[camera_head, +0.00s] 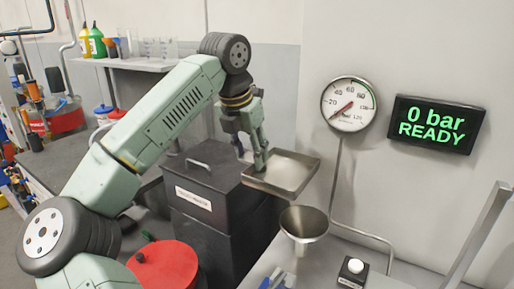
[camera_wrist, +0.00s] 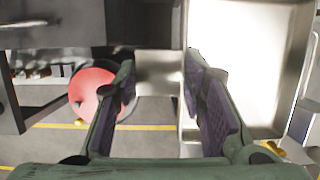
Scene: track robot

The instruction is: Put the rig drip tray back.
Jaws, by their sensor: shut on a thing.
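The drip tray (camera_head: 292,175) is a shallow, square, metal-coloured tray in the head view. My gripper (camera_head: 258,160) is shut on its left edge and holds it in the air, slightly tilted, above and behind a metal funnel-shaped cup (camera_head: 304,224). In the wrist view the tray (camera_wrist: 250,60) fills the right side, bright and empty. The exact contact is partly hidden by the fingers.
A dark lidded bin (camera_head: 205,185) with a handle and a white label stands left of the tray. A red round lid (camera_head: 163,268) is in front. A gauge (camera_head: 349,104) and a display (camera_head: 436,124) reading "0 bar READY" are on the wall. A black button box (camera_head: 353,272) sits on the bench.

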